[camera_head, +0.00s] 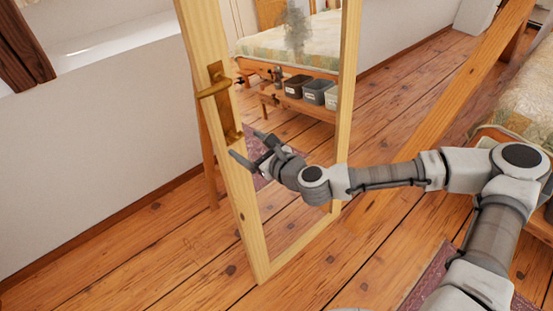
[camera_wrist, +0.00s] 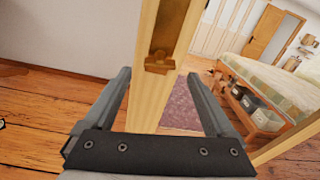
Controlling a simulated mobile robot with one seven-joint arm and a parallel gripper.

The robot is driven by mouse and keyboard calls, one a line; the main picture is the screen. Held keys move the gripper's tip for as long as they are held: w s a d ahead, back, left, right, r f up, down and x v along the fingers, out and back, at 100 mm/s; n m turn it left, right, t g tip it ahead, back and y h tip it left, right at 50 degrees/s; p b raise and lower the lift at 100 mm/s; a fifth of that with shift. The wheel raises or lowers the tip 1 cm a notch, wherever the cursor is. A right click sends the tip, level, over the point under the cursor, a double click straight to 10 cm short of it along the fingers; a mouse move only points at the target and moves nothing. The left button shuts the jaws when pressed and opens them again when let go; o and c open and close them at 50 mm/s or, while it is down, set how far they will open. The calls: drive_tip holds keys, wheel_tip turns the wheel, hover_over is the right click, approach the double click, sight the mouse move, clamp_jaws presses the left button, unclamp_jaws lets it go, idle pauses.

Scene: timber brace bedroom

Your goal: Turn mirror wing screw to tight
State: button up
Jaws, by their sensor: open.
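The standing mirror has a pale timber frame (camera_head: 246,215); its glass (camera_head: 300,165) reflects a bed and boxes. A brass wing screw (camera_head: 214,88) sits on a brass plate on the left upright, its wing lying roughly sideways with a slight tilt. A smaller brass part (camera_head: 234,137) is lower on the same upright. My gripper (camera_head: 245,144) is open and empty, below the wing screw and close to the upright. In the wrist view my gripper (camera_wrist: 159,75) has the upright between its fingers in the picture; a brass fitting (camera_wrist: 159,62) shows there, and I cannot tell which part.
A white wall (camera_head: 90,150) stands to the left, with bare plank floor (camera_head: 150,265) before it. A slanting timber brace (camera_head: 450,105) and a bed (camera_head: 530,100) are at the right. A reddish rug (camera_head: 425,285) lies near my arm.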

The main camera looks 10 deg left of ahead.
drive_tip(key=p+v, duration=1.1)
drive_tip(key=v, duration=0.2)
drive_tip(key=shift+d+p, duration=0.2)
drive_tip(key=shift+p, duration=0.15)
idle(0.4)
